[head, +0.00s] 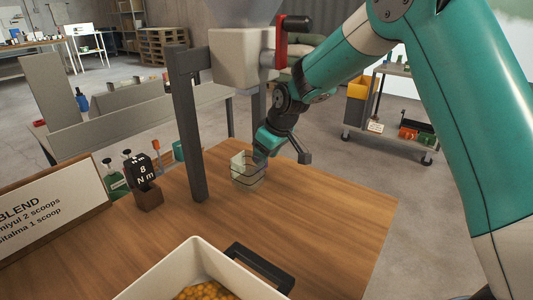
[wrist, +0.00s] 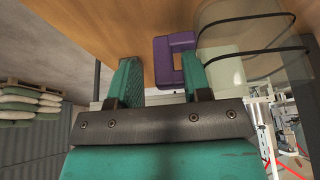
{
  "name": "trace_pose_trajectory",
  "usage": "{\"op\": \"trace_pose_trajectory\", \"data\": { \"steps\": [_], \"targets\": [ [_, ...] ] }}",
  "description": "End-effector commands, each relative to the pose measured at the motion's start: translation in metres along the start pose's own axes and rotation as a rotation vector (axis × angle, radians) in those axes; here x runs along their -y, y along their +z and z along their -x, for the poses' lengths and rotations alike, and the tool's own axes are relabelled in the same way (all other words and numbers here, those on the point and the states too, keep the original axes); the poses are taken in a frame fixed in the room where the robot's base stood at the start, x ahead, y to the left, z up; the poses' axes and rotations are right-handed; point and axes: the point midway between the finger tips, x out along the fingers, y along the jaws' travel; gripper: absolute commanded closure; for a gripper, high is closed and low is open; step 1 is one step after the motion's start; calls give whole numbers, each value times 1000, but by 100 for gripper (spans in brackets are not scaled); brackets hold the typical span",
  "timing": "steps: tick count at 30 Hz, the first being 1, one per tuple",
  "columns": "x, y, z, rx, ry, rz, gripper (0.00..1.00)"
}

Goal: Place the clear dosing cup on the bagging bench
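The clear dosing cup (head: 245,182), see-through with dark bands, appears to stand on the wooden tabletop (head: 335,215), below the hopper spout. In the wrist view the cup (wrist: 243,42) is at the upper right. A purple C-shaped piece (wrist: 159,65), which looks like its handle, lies against it. My gripper (head: 262,150) is at the cup's far right side in the head view. In the wrist view my gripper (wrist: 160,82) is open, with the purple piece beyond and partly between its green fingers, closer to the right one. Contact cannot be told. I cannot tell which surface is the bagging bench.
A dark upright post (head: 187,130) stands left of the cup, under the grey hopper (head: 240,57). A white bin (head: 180,262) of orange pieces is at the front. The tabletop's right side is clear.

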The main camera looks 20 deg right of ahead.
Motion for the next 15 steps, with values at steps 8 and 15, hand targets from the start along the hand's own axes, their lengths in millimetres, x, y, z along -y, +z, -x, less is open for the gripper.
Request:
{"op": "trace_pose_trajectory", "data": {
  "steps": [8,15],
  "targets": [
    [-1,0,2,0,1,-2,56],
    [-2,17,21,1,1,-5,56]
  ]
}}
